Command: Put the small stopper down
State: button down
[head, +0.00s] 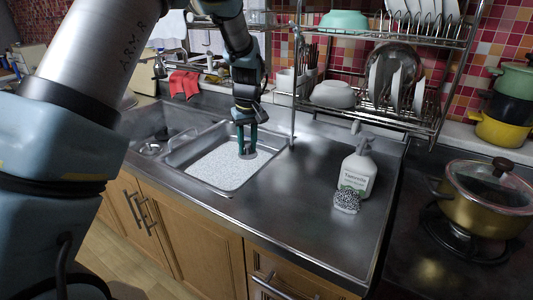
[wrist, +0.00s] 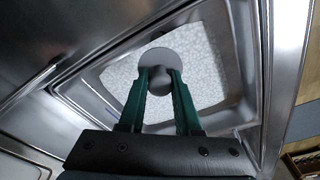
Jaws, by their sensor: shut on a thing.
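The small stopper (wrist: 158,60) is a round grey disc with a knob underneath my fingers' grip in the wrist view. My gripper (wrist: 160,76) has its two green fingers shut on the stopper's knob. In the head view my gripper (head: 246,148) points down into the right sink basin, and the stopper (head: 247,155) shows as a grey disc at the fingertips. It is over the speckled white surface in the basin; I cannot tell whether it touches that surface.
The right basin (head: 182,157) holds the speckled white sheet (head: 222,169). A soap bottle (head: 357,170) and a speckled scrubber (head: 346,201) stand on the counter at right. A dish rack (head: 375,112) rises behind. A lidded pot (head: 484,200) sits on the stove.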

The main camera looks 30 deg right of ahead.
jog(key=shift+s, duration=0.1)
jog(key=s+r+m+b, duration=0.1)
jog(key=s+r+m, duration=0.35)
jog(key=s, duration=0.45)
jog(key=s+r+m+b, duration=0.1)
jog(key=s+r+m, duration=0.3)
jog(key=s, duration=0.5)
jog(key=shift+m+h, duration=0.25)
jog(key=shift+h, duration=0.15)
notch_tip(320, 180, down, 10)
jog(key=shift+d+p, duration=0.15)
jog(key=shift+p, duration=0.55)
jog(key=shift+f, duration=0.2)
jog(key=c, duration=0.6)
grip_release()
jog(key=shift+g, duration=0.3)
